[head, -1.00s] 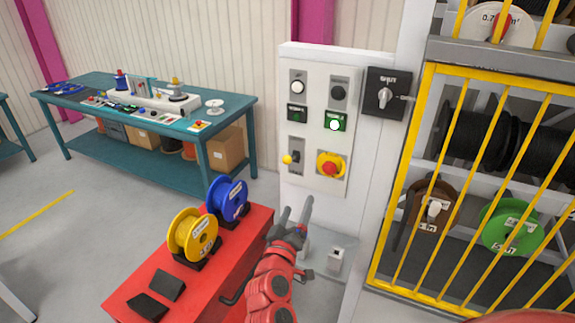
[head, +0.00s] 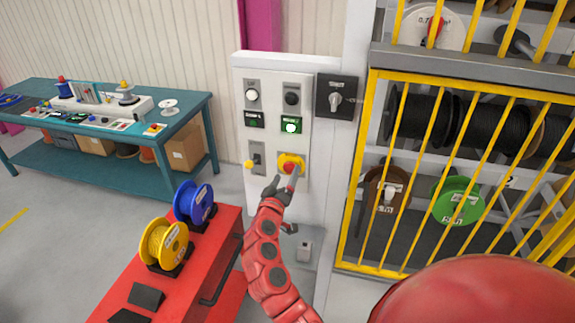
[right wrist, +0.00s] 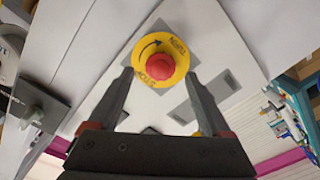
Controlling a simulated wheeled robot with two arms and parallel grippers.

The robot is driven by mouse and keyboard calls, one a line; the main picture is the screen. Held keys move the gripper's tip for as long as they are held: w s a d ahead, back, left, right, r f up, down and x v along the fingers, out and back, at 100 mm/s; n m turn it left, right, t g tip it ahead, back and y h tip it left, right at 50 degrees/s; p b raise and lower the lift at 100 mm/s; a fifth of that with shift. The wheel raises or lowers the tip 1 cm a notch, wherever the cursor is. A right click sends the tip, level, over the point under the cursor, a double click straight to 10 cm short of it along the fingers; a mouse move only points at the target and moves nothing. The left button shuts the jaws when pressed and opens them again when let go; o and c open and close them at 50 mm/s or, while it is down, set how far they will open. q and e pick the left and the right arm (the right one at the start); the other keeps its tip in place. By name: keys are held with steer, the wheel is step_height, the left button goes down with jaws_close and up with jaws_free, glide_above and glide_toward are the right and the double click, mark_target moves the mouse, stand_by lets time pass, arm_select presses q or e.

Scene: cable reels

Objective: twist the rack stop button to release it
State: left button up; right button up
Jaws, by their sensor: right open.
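The rack stop button is a red mushroom knob (head: 289,167) on a round yellow plate, low on the right of the white control panel (head: 275,215). In the right wrist view the red knob (right wrist: 160,66) sits on its yellow plate with a black arrow and lettering. My right gripper (head: 284,183) is just in front of the button and overlaps its lower edge in the head view. In the right wrist view the right gripper (right wrist: 158,78) is open, its fingers on either side of the knob and apart from it. My left gripper does not show.
A yellow-barred cage (head: 366,130) stands right. A red cart (head: 215,260) with blue and yellow reels stands left below.

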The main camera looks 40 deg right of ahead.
steer(key=shift+p+x, duration=0.3)
steer(key=shift+x, duration=1.05)
